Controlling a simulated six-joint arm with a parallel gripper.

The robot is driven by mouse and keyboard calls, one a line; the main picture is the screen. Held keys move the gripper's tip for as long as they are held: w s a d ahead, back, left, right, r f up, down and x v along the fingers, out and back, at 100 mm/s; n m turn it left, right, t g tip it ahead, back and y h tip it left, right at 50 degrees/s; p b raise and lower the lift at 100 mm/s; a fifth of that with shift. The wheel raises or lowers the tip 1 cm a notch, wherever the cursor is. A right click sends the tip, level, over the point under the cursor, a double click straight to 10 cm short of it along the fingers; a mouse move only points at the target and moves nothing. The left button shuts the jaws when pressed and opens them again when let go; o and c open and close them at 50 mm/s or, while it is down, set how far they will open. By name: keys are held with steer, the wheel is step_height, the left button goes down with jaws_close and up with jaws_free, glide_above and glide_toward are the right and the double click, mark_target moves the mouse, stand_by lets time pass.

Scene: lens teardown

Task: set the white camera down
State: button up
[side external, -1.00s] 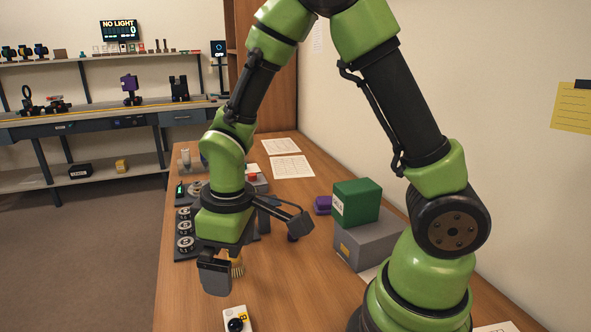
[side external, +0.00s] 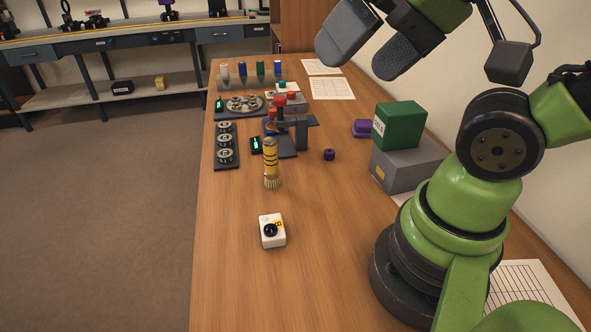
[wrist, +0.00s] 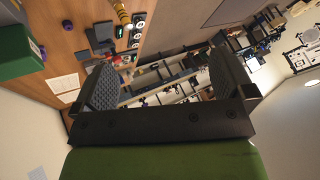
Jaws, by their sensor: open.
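The white camera (side external: 272,231) sits on the wooden table near its front left, with its round black lens and a small yellow label showing. Nothing touches it. My gripper (side external: 364,48) is high at the top of the side view, well above the table and far from the camera. Its two grey pads are apart with nothing between them. In the wrist view my gripper (wrist: 160,85) also shows open and empty, facing out across the room; the white camera cannot be made out there.
A brush with a yellow-banded handle (side external: 271,163) stands behind the camera. A green box (side external: 400,125) rests on a grey box (side external: 408,163) at the right. A small purple ring (side external: 329,154) and a black tray with round parts (side external: 226,145) lie farther back. The table's front middle is clear.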

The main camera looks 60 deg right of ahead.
steer(key=w+d+f+m+g+y, duration=0.1)
steer(key=w+f+m+g+y, duration=0.1)
steer(key=w+f+m+y, duration=0.3)
steer(key=w+f+m+g+y, duration=0.1)
steer(key=f+m+g, duration=0.15)
steer(key=f, duration=0.45)
steer(key=w+d+f+m+g+y, duration=0.1)
steer(key=w+f+m+y, duration=0.3)
steer(key=f, duration=0.3)
steer(key=m+t, duration=0.3)
steer(key=m, duration=0.4)
glide_toward(271, 225)
steer(key=shift+w+a+f, duration=0.55)
steer(key=shift+a+f, duration=0.15)
steer(key=shift+f, duration=0.1)
steer(key=shift+a+f+y, duration=0.1)
steer(key=shift+f+y, duration=0.1)
steer(key=shift+y, duration=0.1)
steer(key=x, duration=0.7)
steer(key=shift+a, duration=0.2)
steer(key=c, duration=1)
